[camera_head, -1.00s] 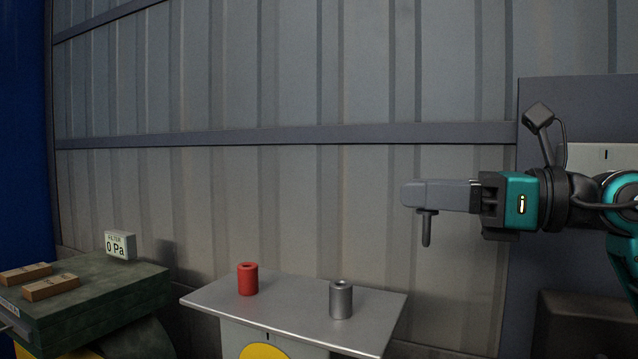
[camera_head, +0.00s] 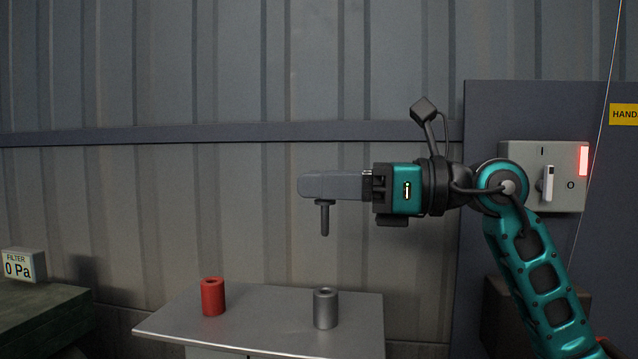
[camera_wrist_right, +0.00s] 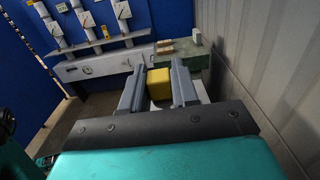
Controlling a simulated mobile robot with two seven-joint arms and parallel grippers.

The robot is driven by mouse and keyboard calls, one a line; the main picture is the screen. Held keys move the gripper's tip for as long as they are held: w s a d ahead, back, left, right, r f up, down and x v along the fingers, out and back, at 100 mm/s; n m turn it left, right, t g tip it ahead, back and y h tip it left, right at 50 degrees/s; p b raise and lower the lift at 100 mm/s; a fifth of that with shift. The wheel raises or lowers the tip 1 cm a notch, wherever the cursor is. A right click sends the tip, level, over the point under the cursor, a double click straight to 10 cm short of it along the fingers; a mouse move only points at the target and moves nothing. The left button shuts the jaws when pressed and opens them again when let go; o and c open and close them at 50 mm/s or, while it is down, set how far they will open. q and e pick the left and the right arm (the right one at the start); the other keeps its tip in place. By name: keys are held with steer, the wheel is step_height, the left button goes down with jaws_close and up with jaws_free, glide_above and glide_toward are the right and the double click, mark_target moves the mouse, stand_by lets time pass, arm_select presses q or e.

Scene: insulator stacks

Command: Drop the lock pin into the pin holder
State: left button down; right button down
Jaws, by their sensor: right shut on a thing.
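My right gripper (camera_head: 306,186) is shut on the lock pin (camera_head: 325,220), a dark grey pin that hangs upright below the fingers. In the right wrist view a yellow block (camera_wrist_right: 160,86) shows between the two grey fingers (camera_wrist_right: 157,92); I cannot tell if it is the pin's head. Two hollow upright cylinders stand on the metal table: a grey one (camera_head: 326,309) and a red one (camera_head: 213,298). I cannot tell for sure which is the pin holder. The pin appears above the grey cylinder in the head view, with a clear gap. My left gripper is not in view.
The metal table top (camera_head: 267,325) is otherwise bare. A green bench (camera_head: 40,322) with a filter gauge (camera_head: 23,265) stands at the left. A switch box (camera_head: 545,175) is on a panel at the right. A corrugated wall stands behind.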

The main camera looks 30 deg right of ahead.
mark_target(327, 232)
steer(key=shift+f+b, duration=0.45)
step_height(327, 232, down, 4)
steer(key=b, duration=0.3)
steer(key=shift+b, duration=0.35)
steer(key=shift+f+b, duration=0.35)
steer(key=shift+f, duration=0.05)
stand_by(1.1)
steer(key=shift+f+b, duration=2.5)
steer(key=shift+f, duration=0.15)
steer(key=c, duration=0.8)
jaws_free()
steer(key=shift+r, duration=0.1)
